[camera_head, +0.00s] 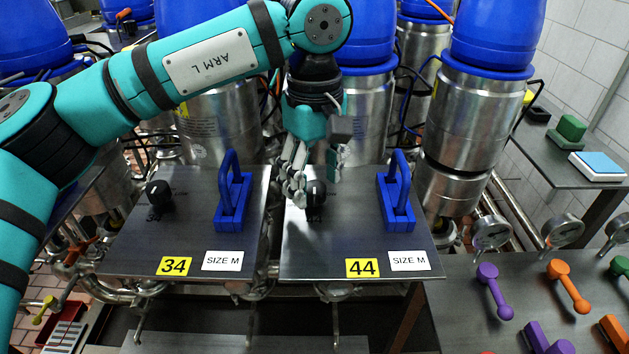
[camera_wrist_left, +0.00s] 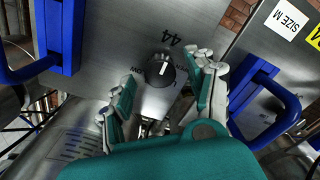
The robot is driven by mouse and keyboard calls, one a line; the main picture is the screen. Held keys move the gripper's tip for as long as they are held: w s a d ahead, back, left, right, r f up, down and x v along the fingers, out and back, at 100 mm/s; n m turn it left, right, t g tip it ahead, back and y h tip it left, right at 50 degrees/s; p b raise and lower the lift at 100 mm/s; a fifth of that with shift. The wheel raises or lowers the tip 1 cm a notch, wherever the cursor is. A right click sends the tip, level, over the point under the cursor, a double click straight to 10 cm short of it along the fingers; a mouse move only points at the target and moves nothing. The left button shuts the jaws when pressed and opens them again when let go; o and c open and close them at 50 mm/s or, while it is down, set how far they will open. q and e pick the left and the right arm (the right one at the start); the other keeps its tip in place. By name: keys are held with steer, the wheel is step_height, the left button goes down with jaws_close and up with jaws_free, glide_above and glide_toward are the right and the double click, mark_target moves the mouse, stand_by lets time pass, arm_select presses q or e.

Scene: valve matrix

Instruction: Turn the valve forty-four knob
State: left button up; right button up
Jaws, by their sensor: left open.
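The valve forty-four knob (camera_head: 316,193) is a round black knob on the metal plate (camera_head: 359,234) marked with a yellow 44 label (camera_head: 361,268). My left gripper (camera_head: 303,196) hangs pointing down over that plate, right at the knob, and partly covers its left side in the head view. In the left wrist view the knob (camera_wrist_left: 160,70) has a white pointer line and lies between and just beyond the open fingers (camera_wrist_left: 160,95). I see no clear contact. The right gripper is not in view.
A blue handle (camera_head: 396,195) stands right of the knob on the same plate. Plate 34 to the left has its own black knob (camera_head: 159,194) and blue handle (camera_head: 233,198). Steel cylinders with blue tops stand behind. A table at right holds purple (camera_head: 495,290) and orange (camera_head: 569,286) handles.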

mark_target(314, 187)
arm_select(q)
step_height(314, 187, up, 11)
stand_by(0.3)
steer(key=shift+s+f, duration=0.1)
steer(key=shift+f, duration=0.1)
